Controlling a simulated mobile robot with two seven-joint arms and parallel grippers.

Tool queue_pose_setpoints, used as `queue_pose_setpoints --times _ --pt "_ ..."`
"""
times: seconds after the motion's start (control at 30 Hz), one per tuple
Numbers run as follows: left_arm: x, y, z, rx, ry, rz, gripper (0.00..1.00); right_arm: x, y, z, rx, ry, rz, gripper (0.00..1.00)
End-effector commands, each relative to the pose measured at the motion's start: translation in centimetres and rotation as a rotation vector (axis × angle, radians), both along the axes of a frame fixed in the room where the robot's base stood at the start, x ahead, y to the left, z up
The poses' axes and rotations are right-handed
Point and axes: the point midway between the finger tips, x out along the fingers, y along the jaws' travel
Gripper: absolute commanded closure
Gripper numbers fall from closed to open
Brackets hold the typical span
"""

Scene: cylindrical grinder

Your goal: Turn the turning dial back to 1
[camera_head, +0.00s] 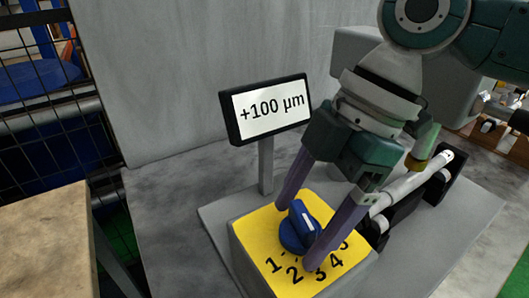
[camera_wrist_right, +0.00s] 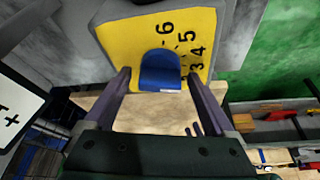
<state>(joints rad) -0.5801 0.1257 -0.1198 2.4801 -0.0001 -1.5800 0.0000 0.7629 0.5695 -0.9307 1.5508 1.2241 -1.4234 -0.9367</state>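The blue turning dial (camera_head: 290,238) sits on a yellow panel (camera_head: 252,226) with black numbers; 1, 2, 3 and 4 read clearly in the head view. A white mark shows on the dial's raised grip, but I cannot tell exactly which number it points to. My right gripper (camera_head: 297,236) is open, with one purple finger on each side of the dial. In the wrist view, small gaps show between the fingers and the dial (camera_wrist_right: 160,70), and 3 to 6 are readable. My left gripper is out of view.
A display (camera_head: 271,108) reading "+100 µm" stands on a post behind the panel. A light grey cylindrical part (camera_head: 410,184) on black supports lies to the right. A wooden table (camera_head: 45,240) is at left, beside a dark mesh fence (camera_head: 60,135).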

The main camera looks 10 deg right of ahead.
Motion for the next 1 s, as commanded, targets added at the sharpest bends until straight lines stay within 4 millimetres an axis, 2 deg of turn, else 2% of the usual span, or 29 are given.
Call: queue_pose_setpoints --times 0.07,0.7,1.0 --pt "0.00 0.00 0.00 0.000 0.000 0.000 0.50 0.00 0.01 0.01 0.000 0.000 0.000 0.20" --pt "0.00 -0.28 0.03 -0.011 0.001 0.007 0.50 -0.01 0.01 0.06 0.001 0.000 0.000 0.92" --pt "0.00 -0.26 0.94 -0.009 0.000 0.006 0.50 -0.08 0.04 0.32 0.003 0.003 -0.035 0.93"
